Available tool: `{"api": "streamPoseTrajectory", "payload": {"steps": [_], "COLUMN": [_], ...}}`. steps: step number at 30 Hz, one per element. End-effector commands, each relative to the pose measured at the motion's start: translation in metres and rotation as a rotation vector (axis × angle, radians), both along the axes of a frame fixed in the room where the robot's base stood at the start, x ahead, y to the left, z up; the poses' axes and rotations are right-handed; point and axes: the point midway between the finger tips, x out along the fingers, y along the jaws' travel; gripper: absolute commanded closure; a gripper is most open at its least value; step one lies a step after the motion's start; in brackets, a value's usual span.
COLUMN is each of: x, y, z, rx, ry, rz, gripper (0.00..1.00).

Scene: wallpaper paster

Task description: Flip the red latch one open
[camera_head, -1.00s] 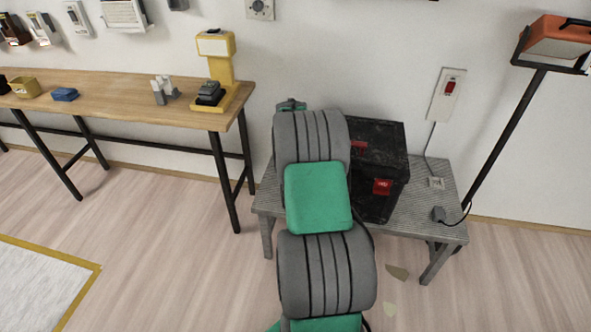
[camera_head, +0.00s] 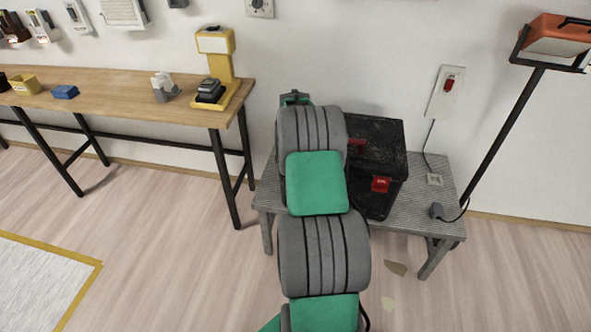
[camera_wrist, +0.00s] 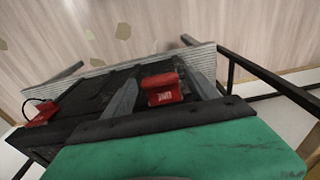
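The black toolbox (camera_head: 375,150) stands on the grey bench, partly hidden by my arm in the head view. In the wrist view, one red latch (camera_wrist: 163,90) lies between the two grey fingers of my gripper (camera_wrist: 163,92), which are apart. I cannot tell whether they touch it. A second red latch (camera_wrist: 42,113) shows farther left. Which one is latch one is not clear. My gripper is hidden in the head view.
The ribbed grey bench (camera_head: 425,195) has a socket and cable on its right side. A wooden worktable (camera_head: 125,90) stands to the left, and an orange lamp (camera_head: 555,38) on a stand to the right. The wall is close behind.

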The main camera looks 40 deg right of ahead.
Motion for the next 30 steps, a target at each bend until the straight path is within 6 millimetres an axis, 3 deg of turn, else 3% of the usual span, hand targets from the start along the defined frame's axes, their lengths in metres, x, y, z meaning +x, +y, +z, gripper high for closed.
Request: {"api": "streamPoseTrajectory", "payload": {"steps": [10, 21, 30], "x": [0.0, -0.003, -0.004], "y": [0.0, 0.004, 0.005], "z": [0.004, 0.069, 0.078], "rx": [-0.001, -0.002, 0.001], "ry": [-0.001, -0.001, 0.001], "rz": [0.0, 0.0, 0.0], "gripper": [0.27, 0.27, 0.27]}}
